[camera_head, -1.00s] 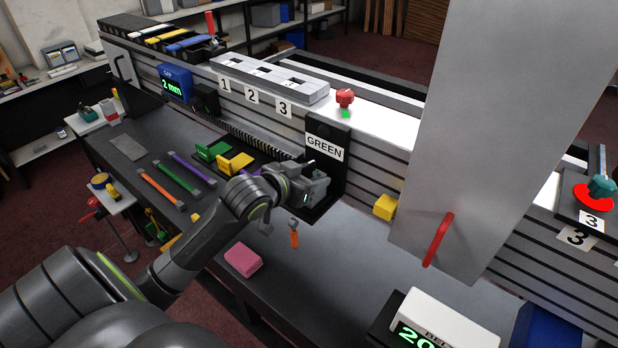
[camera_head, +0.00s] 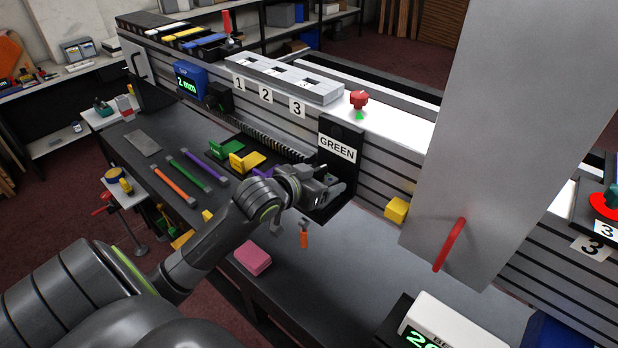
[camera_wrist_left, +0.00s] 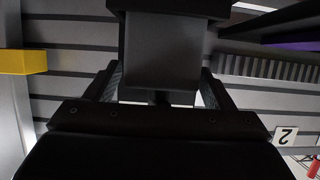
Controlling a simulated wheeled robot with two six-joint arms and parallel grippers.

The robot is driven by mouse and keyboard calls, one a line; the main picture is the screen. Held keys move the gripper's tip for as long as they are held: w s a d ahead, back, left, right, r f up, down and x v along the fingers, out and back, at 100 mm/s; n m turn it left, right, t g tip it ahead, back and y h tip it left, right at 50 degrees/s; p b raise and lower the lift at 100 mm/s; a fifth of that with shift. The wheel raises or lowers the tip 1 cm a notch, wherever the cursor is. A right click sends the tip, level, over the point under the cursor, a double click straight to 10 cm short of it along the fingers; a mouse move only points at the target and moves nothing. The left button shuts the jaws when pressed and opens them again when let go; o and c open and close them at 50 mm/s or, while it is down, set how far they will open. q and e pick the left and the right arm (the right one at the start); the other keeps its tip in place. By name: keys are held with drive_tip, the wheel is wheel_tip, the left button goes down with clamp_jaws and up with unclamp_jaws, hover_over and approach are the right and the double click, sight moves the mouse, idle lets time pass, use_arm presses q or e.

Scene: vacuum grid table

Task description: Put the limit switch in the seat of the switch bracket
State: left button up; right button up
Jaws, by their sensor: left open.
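My left gripper (camera_head: 338,191) is at the black station with the GREEN label (camera_head: 337,149), in front of its lower part. In the left wrist view its two fingers (camera_wrist_left: 160,90) are open, one on each side of a dark grey block (camera_wrist_left: 163,50). The block joins a wider black part at the top of that view. I cannot tell whether this block is the limit switch or part of the switch bracket. In the head view the gripper hides this spot. I see no gap clearly enough to tell whether the fingers touch the block. My right gripper is not in view.
A yellow block (camera_head: 397,209) sticks out from the slatted wall right of the station. A large grey panel with a red handle (camera_head: 450,244) stands at the right. A pink block (camera_head: 253,258) and an orange-handled tool (camera_head: 304,236) are near my forearm. Coloured bars lie left.

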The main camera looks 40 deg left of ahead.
use_arm(q)
drive_tip(key=v, duration=1.2)
drive_tip(key=shift+f, duration=0.1)
